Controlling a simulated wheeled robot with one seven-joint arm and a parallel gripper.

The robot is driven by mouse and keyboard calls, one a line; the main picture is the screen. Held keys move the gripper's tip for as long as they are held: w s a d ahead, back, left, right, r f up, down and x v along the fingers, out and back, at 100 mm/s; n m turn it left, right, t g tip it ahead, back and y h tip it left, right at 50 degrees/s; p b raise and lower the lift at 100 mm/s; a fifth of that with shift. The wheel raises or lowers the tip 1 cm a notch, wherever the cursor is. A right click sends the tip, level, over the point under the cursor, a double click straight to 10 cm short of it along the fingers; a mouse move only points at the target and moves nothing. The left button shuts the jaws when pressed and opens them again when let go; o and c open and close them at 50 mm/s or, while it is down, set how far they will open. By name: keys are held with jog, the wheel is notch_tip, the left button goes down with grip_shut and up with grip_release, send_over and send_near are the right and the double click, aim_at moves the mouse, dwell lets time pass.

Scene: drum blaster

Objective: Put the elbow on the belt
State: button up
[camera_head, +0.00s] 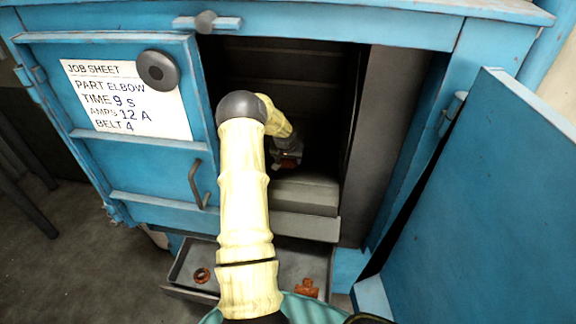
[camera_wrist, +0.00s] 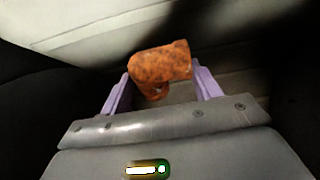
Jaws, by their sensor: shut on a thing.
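The elbow (camera_wrist: 160,65) is a rusty orange-brown bent pipe piece. In the wrist view it sits between the two purple fingers of my gripper (camera_wrist: 160,88), which is shut on it. In the head view my gripper (camera_head: 286,160) is inside the dark opening of the blue cabinet, and only a small reddish bit of the elbow (camera_head: 284,165) shows. The grey belt (camera_head: 305,194) lies inside the opening, below and in front of my gripper. I cannot tell whether the elbow touches it.
A blue door (camera_head: 490,200) stands open on the right. A closed left panel bears a job sheet (camera_head: 125,98) reading part elbow, 9 s, 12 A, belt 4. A grey tray (camera_head: 240,262) below holds a rusty ring (camera_head: 202,275) and a rusty fitting (camera_head: 307,288). Dark walls bound the opening.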

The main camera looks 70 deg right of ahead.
aim_at(288, 167)
notch_tip(288, 167, down, 3)
jog(key=shift+f+p, duration=0.2)
jog(key=shift+p, duration=0.55)
jog(key=shift+f+b, duration=0.3)
jog(key=shift+b, duration=0.15)
jog(key=shift+f+b, duration=0.35)
jog(key=shift+b, duration=0.1)
jog(key=o, duration=1.3)
jog(key=shift+r, duration=0.1)
